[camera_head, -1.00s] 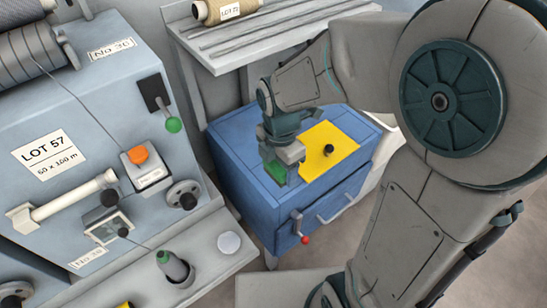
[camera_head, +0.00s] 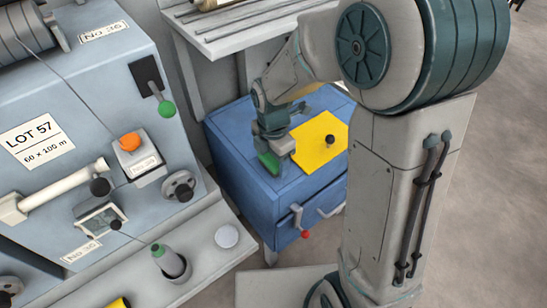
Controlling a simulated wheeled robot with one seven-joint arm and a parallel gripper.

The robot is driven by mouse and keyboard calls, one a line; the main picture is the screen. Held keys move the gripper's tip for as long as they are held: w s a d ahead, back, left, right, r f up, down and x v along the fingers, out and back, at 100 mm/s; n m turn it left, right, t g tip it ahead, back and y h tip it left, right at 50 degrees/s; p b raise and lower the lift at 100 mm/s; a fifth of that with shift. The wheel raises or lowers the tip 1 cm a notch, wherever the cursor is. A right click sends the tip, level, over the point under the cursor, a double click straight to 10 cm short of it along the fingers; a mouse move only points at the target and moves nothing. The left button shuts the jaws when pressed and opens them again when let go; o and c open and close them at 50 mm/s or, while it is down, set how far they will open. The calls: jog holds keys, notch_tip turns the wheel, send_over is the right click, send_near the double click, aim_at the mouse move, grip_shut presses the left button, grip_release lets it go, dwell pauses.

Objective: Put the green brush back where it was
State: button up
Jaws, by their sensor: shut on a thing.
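The green brush (camera_head: 269,162) is at the left part of the blue cabinet's top, partly hidden by my gripper. My gripper (camera_head: 273,151) is shut on it from above, left of the yellow sheet. I cannot tell whether the brush touches the cabinet top. The blue cabinet (camera_head: 235,155) stands right of the grey machine.
A shelf (camera_head: 240,35) is behind.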

jog(key=shift+f, duration=0.2)
jog(key=o, duration=1)
jog(key=shift+o, duration=0.2)
jog(key=shift+r, duration=0.1)
notch_tip(320, 180, up, 12)
jog(key=p, duration=0.4)
jog(key=s+d+r+m+t, duration=0.1)
jog(key=s+d+m, duration=1.1)
jog(key=m, duration=1.2)
jog(key=shift+r+m, duration=0.35)
jog(key=shift+m, duration=0.05)
jog(key=shift+s+d, duration=0.1)
